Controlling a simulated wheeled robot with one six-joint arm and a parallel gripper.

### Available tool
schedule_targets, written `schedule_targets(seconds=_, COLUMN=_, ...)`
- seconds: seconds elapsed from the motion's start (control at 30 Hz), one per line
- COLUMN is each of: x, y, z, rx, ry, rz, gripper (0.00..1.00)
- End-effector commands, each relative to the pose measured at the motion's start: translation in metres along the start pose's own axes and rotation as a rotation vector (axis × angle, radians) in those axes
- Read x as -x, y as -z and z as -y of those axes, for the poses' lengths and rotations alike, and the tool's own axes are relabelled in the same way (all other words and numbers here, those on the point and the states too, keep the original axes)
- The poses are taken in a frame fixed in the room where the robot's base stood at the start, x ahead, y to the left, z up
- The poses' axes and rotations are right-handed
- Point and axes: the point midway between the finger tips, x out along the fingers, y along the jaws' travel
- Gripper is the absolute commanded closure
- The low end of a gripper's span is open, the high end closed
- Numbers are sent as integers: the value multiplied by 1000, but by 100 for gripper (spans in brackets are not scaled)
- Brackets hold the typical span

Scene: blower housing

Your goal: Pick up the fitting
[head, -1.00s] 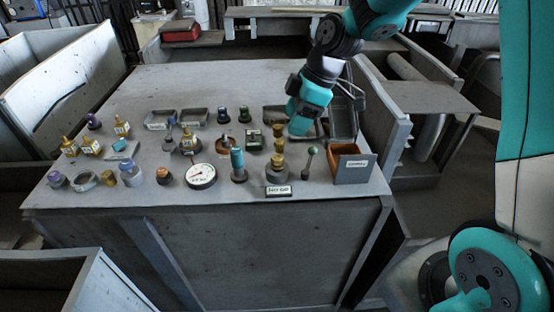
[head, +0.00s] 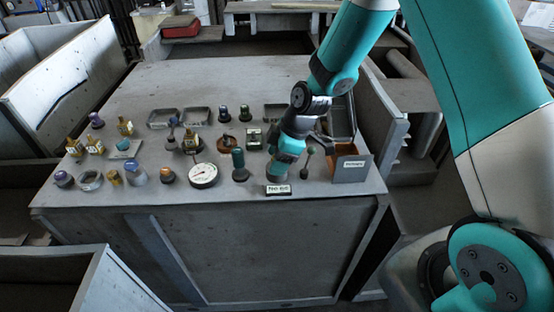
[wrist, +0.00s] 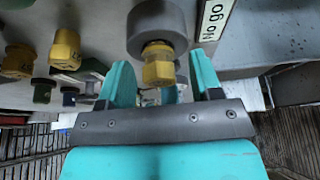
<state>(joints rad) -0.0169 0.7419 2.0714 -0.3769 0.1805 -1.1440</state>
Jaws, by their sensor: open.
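A brass fitting (wrist: 158,66) with a hex-like end shows in the wrist view, in front of a grey round base (wrist: 156,25). My gripper (wrist: 160,74) is open, with one teal finger on each side of the fitting; I cannot tell whether either touches it. In the head view my gripper (head: 283,163) is low over the front right of the bench, behind a small "No go" sign (head: 278,190), and hides the fitting. The sign also shows in the wrist view (wrist: 214,20). Other brass pieces (wrist: 65,50) lie left of the fingers in the wrist view.
A dial gauge (head: 203,175) and a dark green-topped cylinder (head: 239,165) stand left of my gripper. A thin ball-topped pin (head: 307,162) and an open labelled box (head: 350,166) stand close on its right. Several brass pieces (head: 75,148) and trays (head: 163,118) cover the bench's left and back.

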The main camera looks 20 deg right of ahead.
Motion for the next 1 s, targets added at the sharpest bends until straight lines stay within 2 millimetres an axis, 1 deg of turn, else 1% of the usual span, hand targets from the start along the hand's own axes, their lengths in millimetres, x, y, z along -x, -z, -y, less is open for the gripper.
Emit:
schedule_targets(seconds=0.07, x=0, y=0, z=0, rx=0, ry=0, rz=0, gripper=41)
schedule_targets(seconds=0.1, x=0, y=0, z=0, rx=0, ry=0, rz=0, gripper=43)
schedule_targets(seconds=0.17, x=0, y=0, z=0, rx=0, ry=0, rz=0, gripper=57)
schedule_targets(seconds=0.2, x=0, y=0, z=0, rx=0, ry=0, rz=0, gripper=66)
schedule_targets(seconds=0.27, x=0, y=0, z=0, rx=0, ry=0, rz=0, gripper=80)
schedule_targets(seconds=0.3, x=0, y=0, z=0, rx=0, ry=0, rz=0, gripper=89)
schedule_targets(seconds=0.33, x=0, y=0, z=0, rx=0, ry=0, rz=0, gripper=92)
schedule_targets(seconds=0.6, x=1, y=0, z=0, rx=0, ry=0, rz=0, gripper=92)
schedule_targets(seconds=0.77, x=10, y=4, z=-1, rx=0, ry=-1, rz=-1, gripper=92)
schedule_targets(seconds=0.87, x=24, y=10, z=-1, rx=1, ry=-5, rz=-2, gripper=92)
schedule_targets(seconds=0.97, x=47, y=20, z=-2, rx=3, ry=-8, rz=-3, gripper=92)
schedule_targets(seconds=1.0, x=58, y=24, z=-1, rx=4, ry=-9, rz=-2, gripper=92)
